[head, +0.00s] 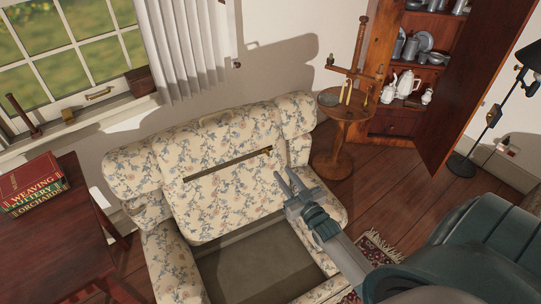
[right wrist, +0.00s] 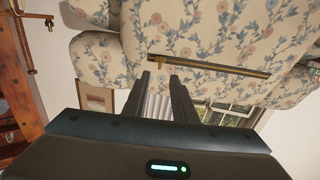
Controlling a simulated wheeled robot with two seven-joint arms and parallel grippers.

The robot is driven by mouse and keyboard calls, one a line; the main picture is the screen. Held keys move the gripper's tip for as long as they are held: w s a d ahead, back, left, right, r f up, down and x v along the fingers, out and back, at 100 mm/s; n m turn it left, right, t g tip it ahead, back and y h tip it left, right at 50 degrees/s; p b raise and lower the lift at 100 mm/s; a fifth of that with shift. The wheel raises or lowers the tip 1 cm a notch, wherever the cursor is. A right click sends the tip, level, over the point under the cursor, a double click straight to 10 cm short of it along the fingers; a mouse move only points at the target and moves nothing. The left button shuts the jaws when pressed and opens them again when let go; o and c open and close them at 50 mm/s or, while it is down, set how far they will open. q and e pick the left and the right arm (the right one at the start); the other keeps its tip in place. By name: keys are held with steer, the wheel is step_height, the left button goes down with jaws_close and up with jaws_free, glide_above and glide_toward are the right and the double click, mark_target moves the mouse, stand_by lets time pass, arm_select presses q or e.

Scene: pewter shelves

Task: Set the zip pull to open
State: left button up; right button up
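A long dark zip (head: 228,163) with a brass-coloured edge runs across the back cushion of a floral armchair (head: 215,205). A small brass-coloured piece that looks like the zip pull (head: 269,151) sits near the zip's right end. In the right wrist view, which is turned over, the zip (right wrist: 225,68) crosses just beyond the fingers, with its pull end towards the left. My right gripper (head: 285,172) is open and empty, a little below and right of that end; it also shows in the right wrist view (right wrist: 160,76). No contact is visible. My left gripper is not in view.
The chair's seat (head: 255,265) is bare and sunken. A small round table (head: 345,110) with a candle stand is close at the right. An open wooden cupboard (head: 435,60) with crockery stands behind it. A desk (head: 60,235) with books is at the left.

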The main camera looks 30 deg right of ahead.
mark_target(269, 156)
steer(key=w, duration=0.3)
steer(key=w+p, duration=0.1)
steer(key=w, duration=0.3)
steer(key=w+d, duration=0.1)
steer(key=w, duration=0.2)
steer(key=shift+w+p, duration=0.15)
steer(key=shift+p, duration=0.15)
jaws_close()
stand_by(1.1)
